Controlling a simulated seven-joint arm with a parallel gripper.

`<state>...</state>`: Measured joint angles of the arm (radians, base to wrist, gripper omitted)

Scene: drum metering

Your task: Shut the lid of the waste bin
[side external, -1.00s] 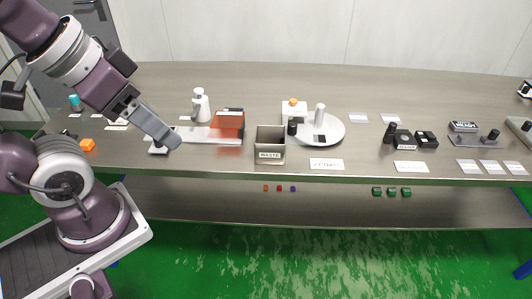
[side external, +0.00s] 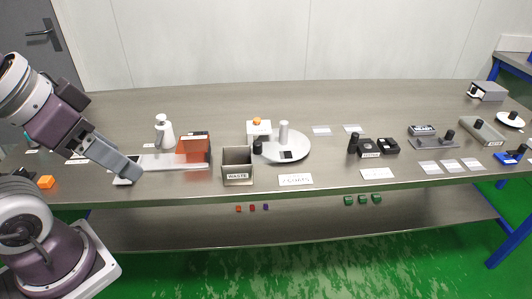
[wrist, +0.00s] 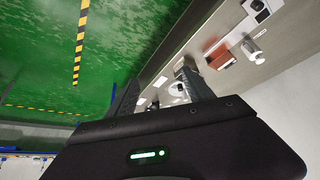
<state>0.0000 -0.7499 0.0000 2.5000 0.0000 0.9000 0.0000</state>
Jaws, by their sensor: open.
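The waste bin (side external: 237,179) is a grey, square, open-topped box with a "WASTE" label, near the front edge of the bench in the side view. Its top stands open and I cannot make out a lid. My gripper (side external: 132,172) is well to the left of the bin, in front of the left end of the white plate, apart from the bin. In the wrist view my gripper (wrist: 158,88) has its two dark fingers spread with nothing between them.
A round white turntable (side external: 290,148) is right of the bin.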

